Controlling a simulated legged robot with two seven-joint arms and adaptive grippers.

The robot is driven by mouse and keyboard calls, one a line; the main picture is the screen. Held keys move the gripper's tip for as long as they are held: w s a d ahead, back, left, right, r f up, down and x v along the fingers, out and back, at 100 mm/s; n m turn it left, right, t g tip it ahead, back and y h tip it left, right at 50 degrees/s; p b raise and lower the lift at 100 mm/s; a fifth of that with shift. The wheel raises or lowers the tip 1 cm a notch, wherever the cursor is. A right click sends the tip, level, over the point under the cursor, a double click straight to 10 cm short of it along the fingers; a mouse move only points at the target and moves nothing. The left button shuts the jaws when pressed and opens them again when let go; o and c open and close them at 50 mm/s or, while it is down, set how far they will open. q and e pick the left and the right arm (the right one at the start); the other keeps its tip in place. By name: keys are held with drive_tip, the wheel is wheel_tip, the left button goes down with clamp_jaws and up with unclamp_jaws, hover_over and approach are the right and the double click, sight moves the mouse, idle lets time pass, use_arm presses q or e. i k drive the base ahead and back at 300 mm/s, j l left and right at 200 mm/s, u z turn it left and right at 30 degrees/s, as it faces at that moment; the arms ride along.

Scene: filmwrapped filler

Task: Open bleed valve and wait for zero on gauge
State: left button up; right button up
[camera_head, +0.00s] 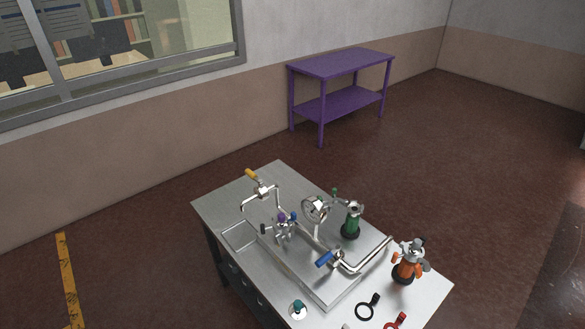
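A metal workbench (215,205) carries a silver pipe assembly with several valves. A round, dial-like metal part (315,208), which may be the gauge, stands upright near the middle; no reading can be made out. A yellow-handled valve (251,174) sits on a raised pipe at the far left. A blue-handled valve (325,259) sits on the pipe nearer the front. A small cluster with purple (282,216) and blue (293,216) knobs stands left of the dial. I cannot tell which is the bleed valve.
A purple table (341,64) stands by the wall; open floor lies right.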

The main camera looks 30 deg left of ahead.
sight(254, 177)
drive_tip(key=i+j+z, duration=0.15)
drive_tip(key=j+z, duration=0.25)
drive_tip(key=j, duration=0.95)
drive_tip(key=j+z, duration=0.4)
drive_tip(key=j, duration=1.95)
drive_tip(key=l, duration=0.7)
